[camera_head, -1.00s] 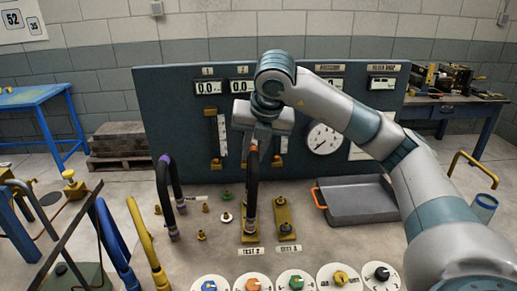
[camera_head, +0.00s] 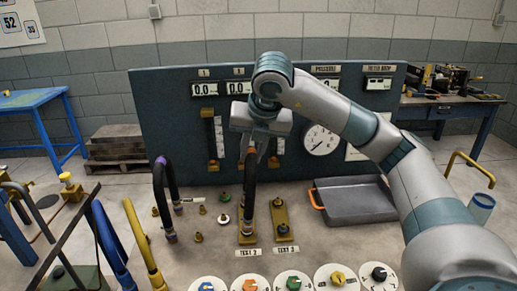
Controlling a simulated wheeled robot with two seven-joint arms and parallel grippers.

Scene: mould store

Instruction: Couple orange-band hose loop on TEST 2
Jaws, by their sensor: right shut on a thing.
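The loop hangs upright. Its lower end is at the brass TEST 2 plate (camera_head: 246,239), above the TEST 2 label (camera_head: 247,252). I cannot tell whether the end is fully seated on the fitting. The neighbouring brass plate (camera_head: 280,218) with the other test label (camera_head: 286,249) has a bare fitting. My left gripper is not in view.
A purple-band hose loop (camera_head: 167,200) stands to the left, with small brass fittings (camera_head: 198,237) between. A grey tray (camera_head: 355,207) lies right. Coloured knobs (camera_head: 250,284) line the front edge. A gauge panel (camera_head: 180,100) stands behind. Blue (camera_head: 110,240) and yellow (camera_head: 140,245) hoses stand at front left.

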